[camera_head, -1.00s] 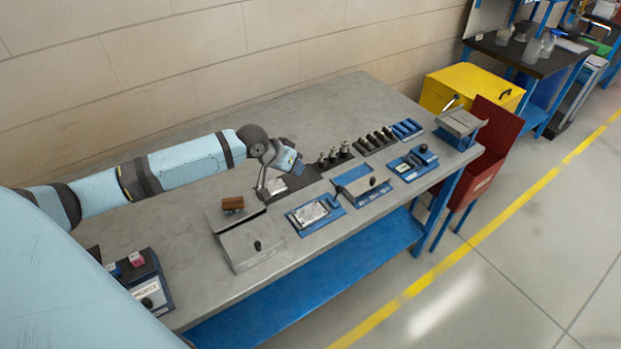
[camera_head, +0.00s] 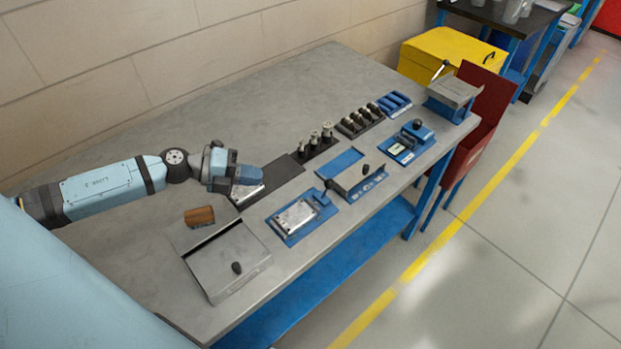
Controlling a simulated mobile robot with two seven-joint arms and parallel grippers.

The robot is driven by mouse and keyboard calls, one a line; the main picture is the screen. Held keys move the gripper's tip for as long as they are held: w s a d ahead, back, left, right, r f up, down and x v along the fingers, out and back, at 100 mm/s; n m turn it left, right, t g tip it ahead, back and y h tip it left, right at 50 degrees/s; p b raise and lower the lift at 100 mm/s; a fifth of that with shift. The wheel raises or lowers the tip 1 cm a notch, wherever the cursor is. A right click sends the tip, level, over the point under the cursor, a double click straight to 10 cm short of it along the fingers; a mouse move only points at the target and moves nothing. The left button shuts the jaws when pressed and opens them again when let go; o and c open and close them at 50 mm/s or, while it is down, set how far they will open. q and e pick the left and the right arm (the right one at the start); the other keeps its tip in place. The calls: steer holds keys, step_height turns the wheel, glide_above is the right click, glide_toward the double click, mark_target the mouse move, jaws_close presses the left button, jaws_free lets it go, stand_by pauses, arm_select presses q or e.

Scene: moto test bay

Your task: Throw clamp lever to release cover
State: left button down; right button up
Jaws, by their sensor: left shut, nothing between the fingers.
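My left gripper (camera_head: 247,188) is above the left half of the grey bench, pointing right and down. It is shut, and no object shows in it. At the far right end of the bench is a box with a grey cover (camera_head: 456,89). A blue fixture with a grey plate and black knob (camera_head: 366,169) stands mid-bench. My right gripper is not in view.
A grey sloped box (camera_head: 222,262), a brown block (camera_head: 199,216) and a blue fixture with a metal plate (camera_head: 296,217) are near the gripper. Racks of dark cylinders (camera_head: 359,121) stand farther right. A red bin (camera_head: 489,100) adjoins the right end. The back of the bench is clear.

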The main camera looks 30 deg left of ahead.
arm_select(q)
steer(key=x, duration=0.4)
steer(key=p+x, duration=0.1)
steer(key=x, duration=0.3)
steer(key=p+x, duration=0.1)
steer(key=x, duration=0.3)
steer(key=shift+s+d+r, duration=0.1)
steer(key=shift+d+r, duration=0.15)
steer(key=shift+d, duration=0.15)
steer(key=shift+w+d+f, duration=0.15)
steer(key=shift+w+d, duration=0.3)
steer(key=shift+d, duration=0.15)
steer(key=shift+m, duration=0.3)
